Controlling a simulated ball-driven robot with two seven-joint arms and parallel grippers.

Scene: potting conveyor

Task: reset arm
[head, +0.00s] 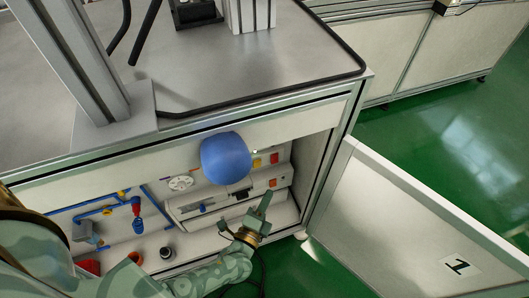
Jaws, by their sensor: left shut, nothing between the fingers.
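My left arm comes in from the lower left, and its left gripper (263,207) points up in front of the open cabinet (310,158). Its fingers are together, with nothing held. The gripper is to the right of and below a large blue rounded object (226,158) that hides part of the cabinet's inside. I cannot tell what supports the blue object. My right gripper is not in view.
The cabinet door (405,225), marked 1, stands open to the right. Inside are red and orange buttons and blue pipes (92,206). A grey worktop (235,68) with a black edge lies above. Green floor (465,130) is clear at the right.

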